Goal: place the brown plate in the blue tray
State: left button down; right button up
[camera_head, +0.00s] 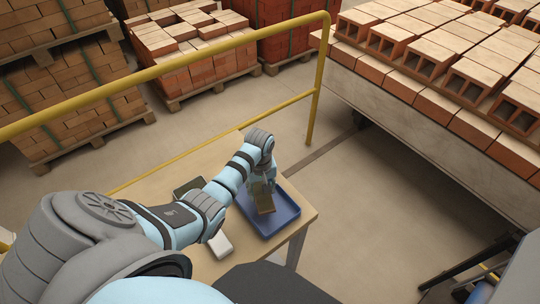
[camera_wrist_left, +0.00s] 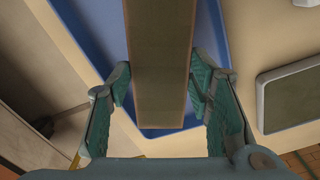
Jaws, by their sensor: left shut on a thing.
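The brown plate (camera_wrist_left: 160,70) is a long flat piece, held between the fingers of my left gripper (camera_wrist_left: 162,90). In the head view the plate (camera_head: 264,200) hangs from the left gripper (camera_head: 262,183), over the blue tray (camera_head: 285,219). The left gripper is shut on the plate. The blue tray also shows behind the plate in the left wrist view (camera_wrist_left: 95,25). Whether the plate touches the tray floor I cannot tell. My right gripper is not in view.
The tray sits near the right end of a wooden table (camera_head: 205,262). A white object (camera_head: 220,245) and a dark-topped object (camera_head: 188,187) lie left of it. A yellow rail (camera_head: 180,66) runs behind the table. Brick stacks (camera_head: 180,45) stand beyond.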

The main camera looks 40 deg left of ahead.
aim_at(262, 196)
pick_arm(q)
jog(key=shift+f, duration=0.45)
notch_tip(262, 196, down, 4)
jog(key=b, duration=0.4)
jog(key=shift+r, duration=0.35)
jog(key=shift+f, duration=0.1)
jog(key=c, duration=0.8)
grip_release()
notch_tip(262, 196, up, 12)
jog(key=p, duration=0.3)
jog(key=shift+r, duration=0.2)
